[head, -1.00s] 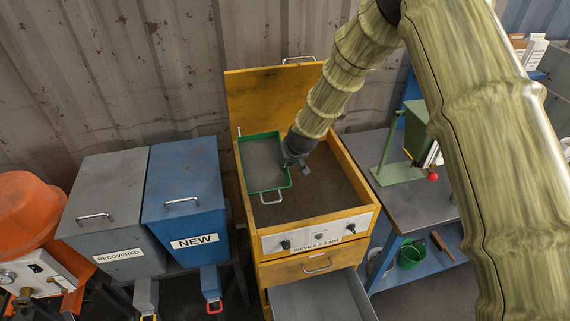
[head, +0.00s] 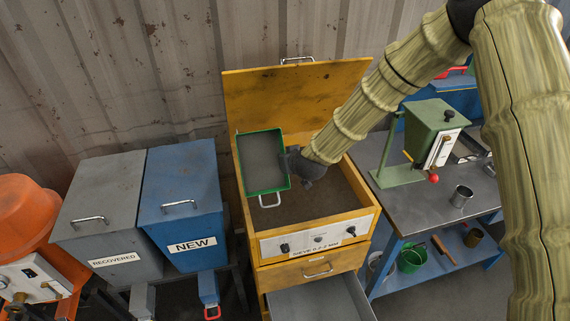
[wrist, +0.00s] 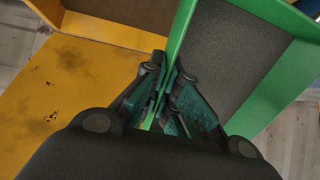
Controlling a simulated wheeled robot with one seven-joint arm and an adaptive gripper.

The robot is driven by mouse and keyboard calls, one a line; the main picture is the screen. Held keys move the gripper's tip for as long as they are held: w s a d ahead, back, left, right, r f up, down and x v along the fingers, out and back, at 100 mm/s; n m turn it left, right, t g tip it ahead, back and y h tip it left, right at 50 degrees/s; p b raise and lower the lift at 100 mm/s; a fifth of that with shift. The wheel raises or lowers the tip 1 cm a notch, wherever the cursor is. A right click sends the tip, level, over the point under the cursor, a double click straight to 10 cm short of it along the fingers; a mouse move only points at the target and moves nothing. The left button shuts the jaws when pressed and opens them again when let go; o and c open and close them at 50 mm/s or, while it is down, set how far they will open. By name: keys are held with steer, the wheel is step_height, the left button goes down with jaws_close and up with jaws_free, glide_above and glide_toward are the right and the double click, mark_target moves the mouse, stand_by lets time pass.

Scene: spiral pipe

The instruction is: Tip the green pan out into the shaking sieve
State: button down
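The green pan (head: 267,191) hangs over the left part of the sieve (head: 375,212), a yellow box with an open top and a grey-brown bed inside. The pan's grey inside faces the head camera; I cannot tell its exact tilt. My gripper (head: 292,162) is at the pan's right wall. In the wrist view my gripper (wrist: 163,95) is shut on a green wall of the pan (wrist: 272,92), with dark grey granular material or floor showing inside. No material is seen falling.
The sieve's yellow lid (head: 300,100) stands open behind. A blue NEW bin (head: 183,215) and a grey RECOVERED bin (head: 105,215) stand left. On the right, a bench (head: 400,205) holds a green device (head: 433,130) and a metal cup (head: 461,196). A grey drawer (head: 320,300) is out below.

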steer(key=shift+s+d+r+t+b, duration=0.1)
steer(key=shift+s+r+t+b, duration=0.35)
steer(key=shift+b, duration=0.75)
steer(key=shift+s+d+t+y+b, duration=0.15)
steer(key=shift+s+t+y+b, duration=0.15)
steer(key=shift+t+b, duration=0.65)
steer(key=shift+s+d+t+y+b, duration=0.1)
steer(key=shift+s+t+y+b, duration=0.2)
steer(key=shift+b, duration=1.15)
steer(key=shift+s+d+f+t+y+b, duration=0.2)
steer(key=shift+s+t+b, duration=0.35)
steer(key=shift+b, duration=1.35)
steer(key=shift+s+d+t+y+b, duration=0.1)
steer(key=shift+s+t+y+b, duration=0.4)
steer(key=shift+b, duration=1.35)
steer(key=shift+s+d+f+t+b, duration=0.1)
steer(key=shift+s+t+b, duration=0.45)
steer(key=shift+b, duration=1.35)
steer(key=shift+s+d+n+t+y+b, duration=0.25)
steer(key=shift+t+b, duration=0.3)
steer(key=shift+b, duration=0.9)
steer(key=shift+s+d+n+t+y+b, duration=0.15)
steer(key=shift+s+t+b, duration=0.3)
steer(key=shift+b, duration=1)
steer(key=shift+s+d+f+t+y+b, duration=0.15)
steer(key=shift+s+t+y+b, duration=0.4)
steer(key=shift+b, duration=1.6)
steer(key=shift+s+d+f+t+y+b, duration=0.15)
steer(key=shift+s+t+b, duration=0.4)
steer(key=shift+b, duration=1.6)
